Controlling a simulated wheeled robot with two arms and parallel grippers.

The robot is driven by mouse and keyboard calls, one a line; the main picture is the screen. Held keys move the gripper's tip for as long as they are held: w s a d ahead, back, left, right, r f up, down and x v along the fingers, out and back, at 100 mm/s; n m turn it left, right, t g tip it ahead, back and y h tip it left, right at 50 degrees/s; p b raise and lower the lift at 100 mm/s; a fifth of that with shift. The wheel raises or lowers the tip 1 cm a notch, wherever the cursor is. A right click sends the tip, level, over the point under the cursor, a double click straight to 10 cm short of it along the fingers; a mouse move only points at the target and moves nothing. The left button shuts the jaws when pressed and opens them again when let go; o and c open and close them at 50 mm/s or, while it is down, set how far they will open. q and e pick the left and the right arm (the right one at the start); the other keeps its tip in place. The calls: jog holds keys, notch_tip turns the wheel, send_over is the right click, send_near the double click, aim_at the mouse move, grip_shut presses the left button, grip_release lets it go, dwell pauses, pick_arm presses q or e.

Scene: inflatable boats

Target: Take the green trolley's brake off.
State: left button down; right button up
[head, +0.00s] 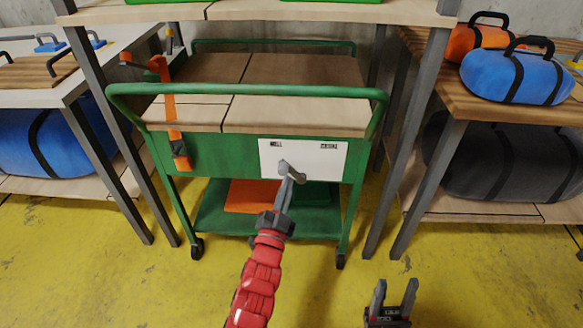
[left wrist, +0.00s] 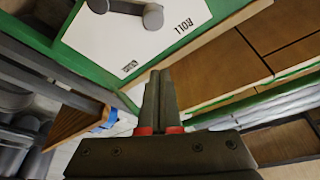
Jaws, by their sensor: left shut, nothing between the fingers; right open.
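The green trolley (head: 218,152) stands under the tall table. A white plate (head: 325,160) on its front panel has ROLL printed at its left and a second, unclear word at its right. The grey brake lever (head: 298,172) is mounted on the plate, partly hidden by my left fingertips in the head view. My left gripper (head: 287,186) is shut and empty, its tips in front of the lever. In the left wrist view the lever (left wrist: 153,17) is cut by the top edge, apart from the shut fingers (left wrist: 159,85). My right gripper (head: 394,290) is open and empty, low at the right.
An orange strap (head: 168,100) hangs over the trolley's left side. Grey table legs (head: 410,130) stand close on both sides. Yellow floor (head: 110,275) is clear in front.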

pick_arm(q)
jog(key=v, duration=0.2)
jog(key=shift+s+f, duration=0.1)
jog(key=shift+s, duration=0.2)
dwell(0.3)
